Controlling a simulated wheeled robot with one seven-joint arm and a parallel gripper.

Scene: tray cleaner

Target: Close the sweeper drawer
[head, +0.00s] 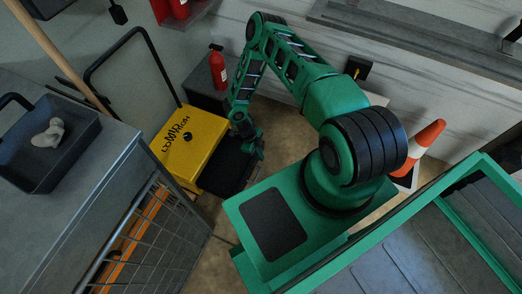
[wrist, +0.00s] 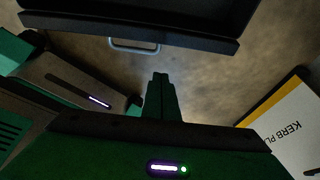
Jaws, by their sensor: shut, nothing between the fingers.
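The yellow sweeper (head: 190,150) stands on the floor left of centre in the head view, with a black handle frame rising behind it. Its black drawer (head: 228,172) sticks out from the right side of the yellow body, so it is open. In the wrist view the dark drawer (wrist: 150,22) spans the top, with a grey bar handle (wrist: 134,46) on its front. My gripper (head: 256,151) is at the drawer's outer end in the head view. In the wrist view my gripper's fingers (wrist: 160,82) are together and empty, apart from the handle, with floor visible between.
A board with lettering (wrist: 290,125) lies at the right of the wrist view. A grey counter with a dark tray (head: 45,145) and a wire cage (head: 150,235) stand at the left. A red extinguisher (head: 217,68) and an orange cone (head: 425,142) are also around.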

